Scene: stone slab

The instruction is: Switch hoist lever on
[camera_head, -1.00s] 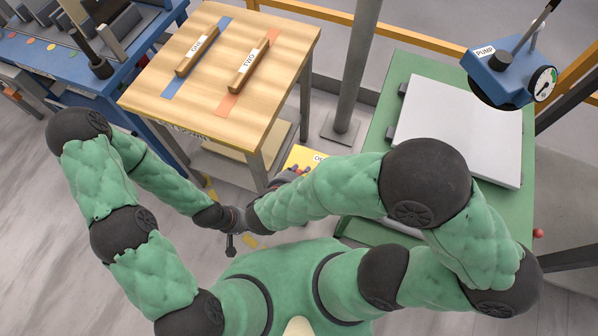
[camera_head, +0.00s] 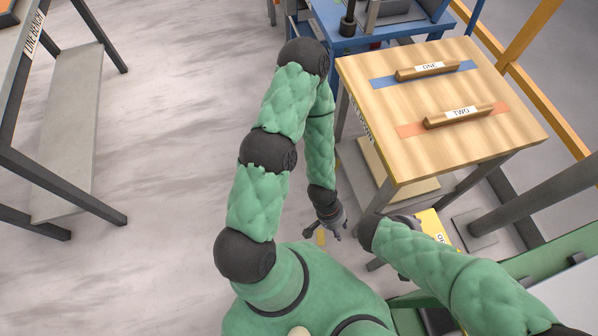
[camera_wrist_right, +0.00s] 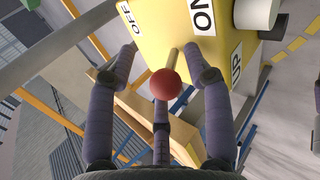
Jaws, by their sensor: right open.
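In the head view only a yellow part of the box (camera_head: 432,222) shows, and my forearm mostly hides the right gripper. My left gripper (camera_head: 335,230) hangs over the floor, too small to judge.
A wooden table (camera_head: 430,95) with two labelled bars, ONE (camera_head: 427,71) and TWO (camera_head: 460,115), stands at upper right. A blue bench (camera_head: 370,38) is behind it. A grey post (camera_head: 540,205) and a green table (camera_head: 560,250) are at right.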

